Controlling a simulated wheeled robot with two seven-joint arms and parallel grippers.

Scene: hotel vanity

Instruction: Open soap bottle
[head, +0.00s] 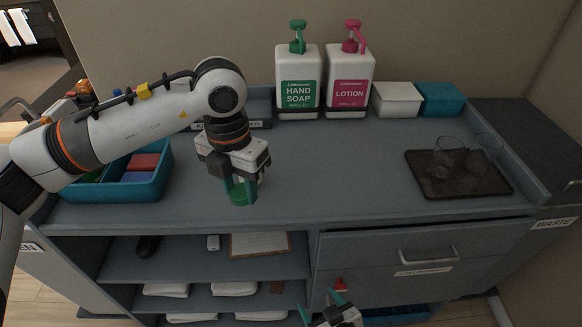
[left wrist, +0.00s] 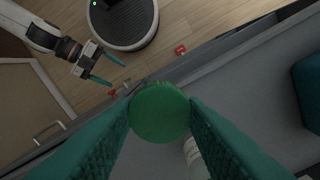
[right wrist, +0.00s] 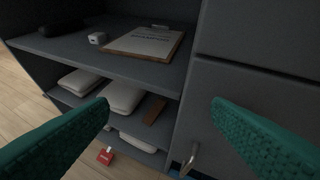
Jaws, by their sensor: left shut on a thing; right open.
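My left gripper (head: 238,180) hangs over the front of the vanity top, pointing down. It is shut on a green round piece (left wrist: 160,112), which shows as a flat disc between its fingers in the left wrist view. In the head view the piece (head: 241,196) is just above or on the counter; I cannot tell which. The white hand soap bottle (head: 297,85) stands upright at the back wall, with its green pump (head: 298,40) on top, apart from both grippers. My right gripper (head: 338,302) is open and empty, low in front of the drawers.
A lotion bottle (head: 349,82) with a pink pump stands beside the soap. White (head: 396,100) and teal (head: 441,99) boxes are to its right. A dark tray (head: 430,183) holds glasses. A teal bin (head: 115,188) is at left. The counter's middle is clear. Open shelves (head: 200,262) lie below.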

